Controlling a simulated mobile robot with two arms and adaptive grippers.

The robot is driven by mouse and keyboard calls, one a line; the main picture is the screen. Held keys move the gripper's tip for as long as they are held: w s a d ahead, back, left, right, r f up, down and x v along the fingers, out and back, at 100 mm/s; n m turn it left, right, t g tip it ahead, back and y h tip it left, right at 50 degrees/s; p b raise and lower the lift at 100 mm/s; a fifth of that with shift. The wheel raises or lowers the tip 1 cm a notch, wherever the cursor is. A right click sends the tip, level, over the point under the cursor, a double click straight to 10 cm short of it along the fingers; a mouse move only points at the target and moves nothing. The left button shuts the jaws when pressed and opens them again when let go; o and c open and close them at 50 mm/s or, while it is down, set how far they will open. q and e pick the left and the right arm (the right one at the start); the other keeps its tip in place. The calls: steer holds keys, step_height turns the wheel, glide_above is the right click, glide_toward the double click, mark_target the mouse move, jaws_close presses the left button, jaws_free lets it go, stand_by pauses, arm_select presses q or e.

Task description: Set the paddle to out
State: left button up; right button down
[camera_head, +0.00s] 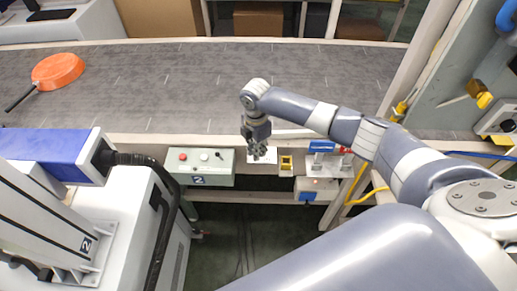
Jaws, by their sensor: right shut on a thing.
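My right gripper (258,153) is at the near edge of the conveyor, pointing down in front of a small white plate (268,158). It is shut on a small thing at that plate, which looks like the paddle. The fingers hide most of it, so I cannot tell which way it is set. My left gripper is not in view.
A control box (205,168) with red and white buttons is left of the plate. A yellow switch (286,163) and a blue-topped device (321,147) are to its right. A blue and white machine (50,150) stands at left. The belt's middle is clear.

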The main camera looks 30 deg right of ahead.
steer(key=shift+w+a+r, duration=0.3)
steer(key=shift+a, duration=0.35)
steer(key=c, duration=1.6)
jaws_free()
steer(key=shift+o, duration=0.2)
steer(key=shift+w+a+f, duration=0.1)
steer(key=shift+f, duration=0.15)
step_height(320, 180, up, 12)
